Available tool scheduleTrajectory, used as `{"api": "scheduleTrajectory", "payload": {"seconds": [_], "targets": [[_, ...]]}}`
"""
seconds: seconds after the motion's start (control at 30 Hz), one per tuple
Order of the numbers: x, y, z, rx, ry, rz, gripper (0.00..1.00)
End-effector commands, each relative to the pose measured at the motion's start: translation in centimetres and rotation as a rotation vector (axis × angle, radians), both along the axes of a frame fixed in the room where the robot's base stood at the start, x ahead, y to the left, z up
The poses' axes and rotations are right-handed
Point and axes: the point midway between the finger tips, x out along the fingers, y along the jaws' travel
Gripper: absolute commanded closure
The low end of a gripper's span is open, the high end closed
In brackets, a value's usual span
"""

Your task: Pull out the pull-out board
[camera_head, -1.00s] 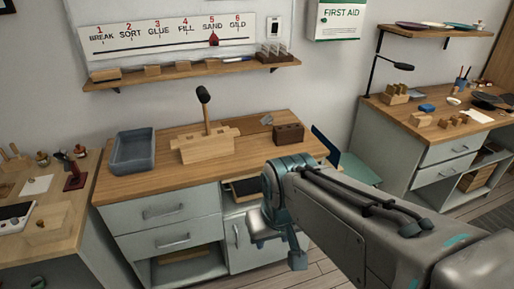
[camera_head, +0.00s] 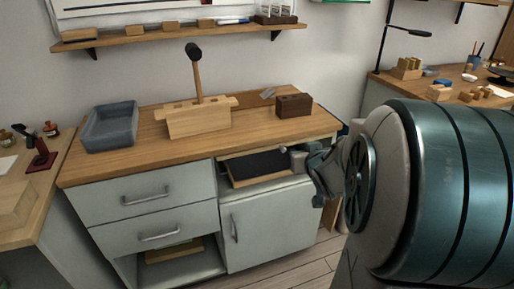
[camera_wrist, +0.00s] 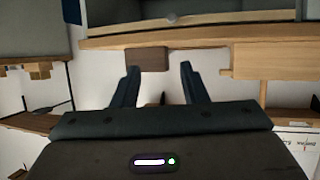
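The pull-out board (camera_head: 258,165) has a dark top and a pale wooden edge. It sits in the slot under the workbench top, above the cupboard door, and only its front part shows. My gripper (camera_head: 299,158) is at the right end of this slot, in front of the bench, and partly hidden by my own arm. In the wrist view my gripper (camera_wrist: 159,68) has its two dark fingers spread apart with nothing held between them. I cannot tell in the head view whether it touches the board.
The workbench top (camera_head: 130,165) carries a grey tray (camera_head: 110,126), a wooden block with a mallet (camera_head: 198,118) and a brown block (camera_head: 293,105). Below are two drawers (camera_head: 150,193) and a cupboard door (camera_head: 270,228). A side bench (camera_head: 40,205) stands at the left. Floor shows at the front.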

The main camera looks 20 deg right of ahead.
Motion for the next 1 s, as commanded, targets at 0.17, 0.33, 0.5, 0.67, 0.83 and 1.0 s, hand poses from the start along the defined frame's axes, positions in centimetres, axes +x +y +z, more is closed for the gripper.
{"api": "scheduleTrajectory", "payload": {"seconds": [0.17,0.33,0.5,0.67,0.83,1.0], "targets": [[1.2,-2.1,-5.9,0.045,-0.186,0.096,0.61],[1.0,-2.7,-8.6,0.113,-0.323,0.198,0.61],[0.5,-2.8,-9.6,0.162,-0.395,0.262,0.61],[0.9,-2.7,-9.6,0.175,-0.413,0.281,0.61],[3.5,-2.3,-9.6,0.175,-0.414,0.284,0.61],[7.2,-1.8,-9.6,0.175,-0.414,0.284,0.61]]}}
